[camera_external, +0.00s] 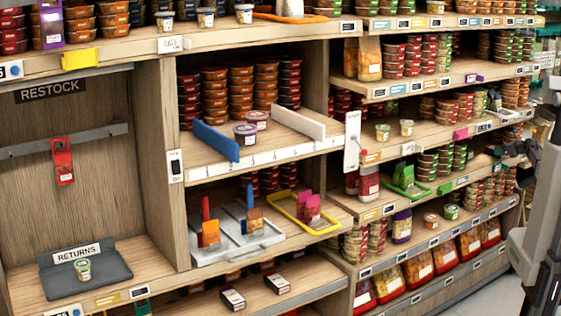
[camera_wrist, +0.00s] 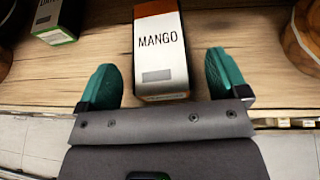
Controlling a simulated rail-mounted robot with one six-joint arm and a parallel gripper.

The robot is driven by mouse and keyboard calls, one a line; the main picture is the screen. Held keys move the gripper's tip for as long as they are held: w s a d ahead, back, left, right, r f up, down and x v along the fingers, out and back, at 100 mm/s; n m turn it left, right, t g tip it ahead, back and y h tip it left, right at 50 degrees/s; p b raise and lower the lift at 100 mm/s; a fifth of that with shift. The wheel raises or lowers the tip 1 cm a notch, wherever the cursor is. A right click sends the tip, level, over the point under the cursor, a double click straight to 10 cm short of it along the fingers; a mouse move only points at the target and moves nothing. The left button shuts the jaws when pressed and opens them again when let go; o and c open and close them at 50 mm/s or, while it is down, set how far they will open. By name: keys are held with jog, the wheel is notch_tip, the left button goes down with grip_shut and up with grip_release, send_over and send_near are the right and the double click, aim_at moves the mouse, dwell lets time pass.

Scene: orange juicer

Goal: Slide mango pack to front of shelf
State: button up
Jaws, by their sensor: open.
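The mango pack (camera_wrist: 161,62) is a box with an orange-brown top band, a white front lettered MANGO and a grey side. It stands on a wooden shelf in the wrist view. My gripper (camera_wrist: 160,72) is open, with one teal finger on either side of the pack's near end. A gap shows between the pack and each finger. The pack's far end is cut off by the frame. In the external view my gripper (camera_external: 512,150) is at the right-hand shelves, small and dark, and I cannot make out the mango pack there.
In the wrist view a dark box with a green edge (camera_wrist: 57,22) stands to the left, and a round brown container (camera_wrist: 305,35) is close on the right. The shelf's front edge (camera_wrist: 40,109) runs below the fingers. Bare wood shows on both sides of the pack.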

jog(key=p+v, duration=0.2)
jog(key=v, duration=0.6)
jog(key=shift+r, duration=0.1)
jog(key=s+a+f+n+g+h, duration=0.35)
jog(key=s+n, duration=0.55)
jog(key=s, duration=0.4)
jog(key=s+a+f+n+g+h, duration=0.2)
jog(key=s+f+n+g+h, duration=0.15)
jog(key=s+n, duration=0.8)
jog(key=s+a+f+n+g+h, duration=0.3)
jog(key=s+n, duration=0.4)
jog(key=s, duration=0.8)
notch_tip(320, 180, up, 12)
jog(key=w+a+y+p, duration=0.1)
jog(key=p, duration=1.2)
jog(key=shift+w+a, duration=0.25)
jog(key=shift+w, duration=0.05)
